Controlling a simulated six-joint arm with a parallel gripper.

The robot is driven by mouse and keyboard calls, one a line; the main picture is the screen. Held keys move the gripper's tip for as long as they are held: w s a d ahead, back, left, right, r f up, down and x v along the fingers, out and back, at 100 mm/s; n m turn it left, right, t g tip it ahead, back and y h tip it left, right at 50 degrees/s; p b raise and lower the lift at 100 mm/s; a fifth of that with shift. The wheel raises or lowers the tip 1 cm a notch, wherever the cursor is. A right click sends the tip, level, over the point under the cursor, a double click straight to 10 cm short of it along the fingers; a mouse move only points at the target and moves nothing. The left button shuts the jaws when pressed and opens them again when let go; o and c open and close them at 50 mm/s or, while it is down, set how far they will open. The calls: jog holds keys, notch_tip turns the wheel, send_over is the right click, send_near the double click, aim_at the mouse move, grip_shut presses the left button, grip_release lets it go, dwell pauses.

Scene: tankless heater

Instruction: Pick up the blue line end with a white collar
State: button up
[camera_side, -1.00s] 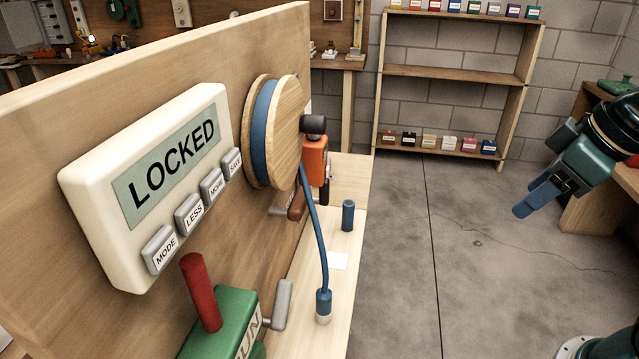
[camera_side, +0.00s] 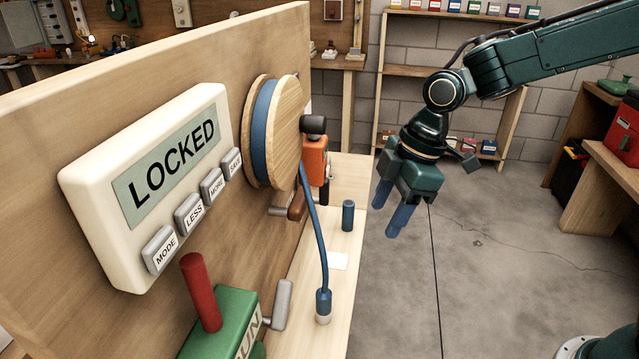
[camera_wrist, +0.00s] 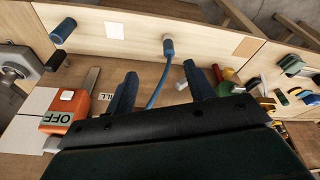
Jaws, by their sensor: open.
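The blue line end (camera_side: 323,300) with its white collar (camera_side: 323,318) stands near the front edge of the wooden ledge, collar downward. Its blue line (camera_side: 318,235) runs up to the wooden reel (camera_side: 272,130). My gripper (camera_side: 389,214) is open and empty, with blue fingers pointing down, beyond and right of the line end, apart from it. In the wrist view, the line end (camera_wrist: 168,46) lies ahead of my open fingers (camera_wrist: 160,76), its line passing between them in the picture.
A loose blue cylinder (camera_side: 348,216) and a white card (camera_side: 338,261) are on the ledge (camera_side: 345,190). The upright panel (camera_side: 60,120) carries a LOCKED display (camera_side: 168,165), a green block with a red lever (camera_side: 202,293), and an orange part (camera_side: 315,158).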

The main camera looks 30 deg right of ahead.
aim_at(327, 289)
jog(key=w+a+f+n+g, duration=0.1)
jog(key=w+a+f+n, duration=0.3)
jog(key=a+f, duration=0.2)
notch_tip(327, 289, down, 3)
jog(key=shift+a+r+g+y, duration=0.15)
jog(key=shift+g+y, duration=0.15)
jog(key=shift+x, duration=4.3)
jog(key=shift+s+x, duration=0.2)
jog(key=shift+x, duration=2.4)
jog(key=shift+a, duration=0.1)
jog(key=shift+r, duration=0.1)
jog(key=shift+c, duration=0.4)
grip_shut()
